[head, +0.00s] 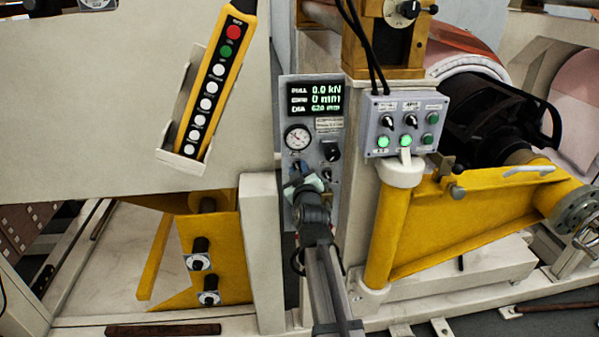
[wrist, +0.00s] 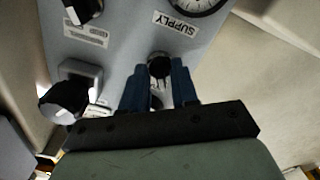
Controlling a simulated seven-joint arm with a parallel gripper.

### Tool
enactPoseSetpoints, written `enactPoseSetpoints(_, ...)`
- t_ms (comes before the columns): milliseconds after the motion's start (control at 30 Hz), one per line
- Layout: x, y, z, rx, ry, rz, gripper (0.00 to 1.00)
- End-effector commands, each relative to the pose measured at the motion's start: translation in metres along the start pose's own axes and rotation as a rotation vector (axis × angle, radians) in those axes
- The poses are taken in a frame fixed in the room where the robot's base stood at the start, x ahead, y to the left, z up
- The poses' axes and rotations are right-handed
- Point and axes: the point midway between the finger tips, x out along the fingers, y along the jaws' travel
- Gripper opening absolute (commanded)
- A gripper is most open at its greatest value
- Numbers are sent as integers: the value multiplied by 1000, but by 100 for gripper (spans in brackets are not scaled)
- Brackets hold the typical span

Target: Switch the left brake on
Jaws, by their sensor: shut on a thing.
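The grey control panel (head: 338,118) carries a display, a gauge and several knobs. My gripper (head: 299,174) is at its lower left, under the gauge, and covers the switch there in the head view. In the wrist view, a small black switch knob (wrist: 158,66) sits between the two blue fingers of my gripper (wrist: 158,84). The fingers are shut on this knob. Its pointer direction and its lettering cannot be made out.
A second switch (wrist: 63,103) is close beside my gripper, and a larger black knob (head: 331,151) is above that switch. A gauge (head: 297,137) sits above the fingers. A yellow pendant (head: 216,82) hangs left; a button box (head: 406,125) is right.

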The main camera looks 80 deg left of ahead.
Motion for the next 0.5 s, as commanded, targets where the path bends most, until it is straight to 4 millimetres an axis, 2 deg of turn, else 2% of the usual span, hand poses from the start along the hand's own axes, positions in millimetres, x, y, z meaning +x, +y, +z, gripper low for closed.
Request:
enactPoseSetpoints(267,0,0,0,-2,0,0,0)
enactPoseSetpoints(300,0,0,0,-2,0,0,31)
enactPoseSetpoints(367,0,0,0,-2,0,0,35)
enactPoseSetpoints(500,0,0,0,-1,0,0,35)
